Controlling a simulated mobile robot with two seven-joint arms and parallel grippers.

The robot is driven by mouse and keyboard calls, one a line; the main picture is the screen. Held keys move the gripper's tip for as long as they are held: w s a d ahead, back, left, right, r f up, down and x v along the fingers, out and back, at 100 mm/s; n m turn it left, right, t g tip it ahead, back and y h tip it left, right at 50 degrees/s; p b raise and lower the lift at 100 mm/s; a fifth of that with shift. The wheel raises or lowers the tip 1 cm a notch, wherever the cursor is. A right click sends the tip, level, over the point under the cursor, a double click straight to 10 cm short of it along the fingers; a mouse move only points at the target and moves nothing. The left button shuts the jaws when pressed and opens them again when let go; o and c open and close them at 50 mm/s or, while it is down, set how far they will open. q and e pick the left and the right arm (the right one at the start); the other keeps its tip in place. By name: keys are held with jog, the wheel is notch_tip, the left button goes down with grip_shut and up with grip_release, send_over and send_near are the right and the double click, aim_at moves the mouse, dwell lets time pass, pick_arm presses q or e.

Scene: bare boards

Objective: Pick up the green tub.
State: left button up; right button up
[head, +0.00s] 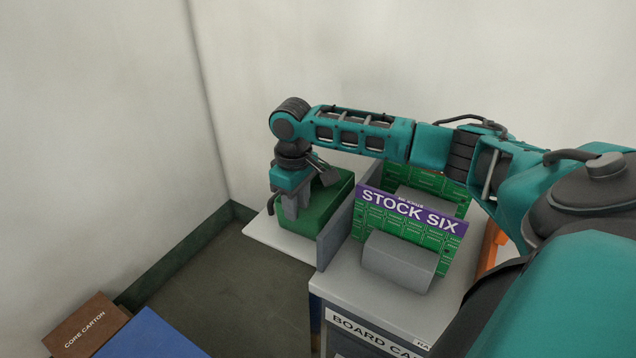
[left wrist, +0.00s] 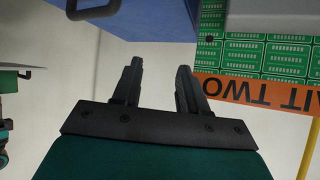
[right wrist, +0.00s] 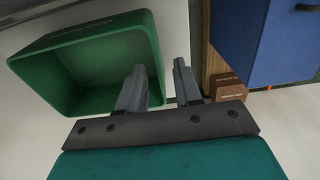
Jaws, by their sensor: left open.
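The green tub (head: 327,203) stands upright on a white surface, partly behind my right gripper in the head view. The right wrist view shows its open top and bare inside (right wrist: 105,65). My right gripper (head: 290,212) points down at the tub's near left side. In the right wrist view its fingers (right wrist: 160,75) are apart, one overlapping the tub's side and one beyond it, with the tub's edge between them in the picture. I cannot tell whether they touch it. My left gripper (left wrist: 155,70) is open and empty, away from the tub; the head view does not show it.
A grey divider (head: 336,232) stands right of the tub. Beyond it are a green STOCK SIX board (head: 408,232) and a grey block (head: 399,262). A brown carton (head: 86,325) and a blue box (head: 150,337) are low at the left. The floor between is clear.

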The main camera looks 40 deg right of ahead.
aim_at(298, 234)
notch_tip(298, 234, down, 5)
jog(key=shift+w+d+f+b, duration=0.1)
jog(key=shift+d+f+b, duration=0.1)
jog(key=shift+b, duration=0.2)
jog(key=shift+c, duration=0.5)
grip_shut()
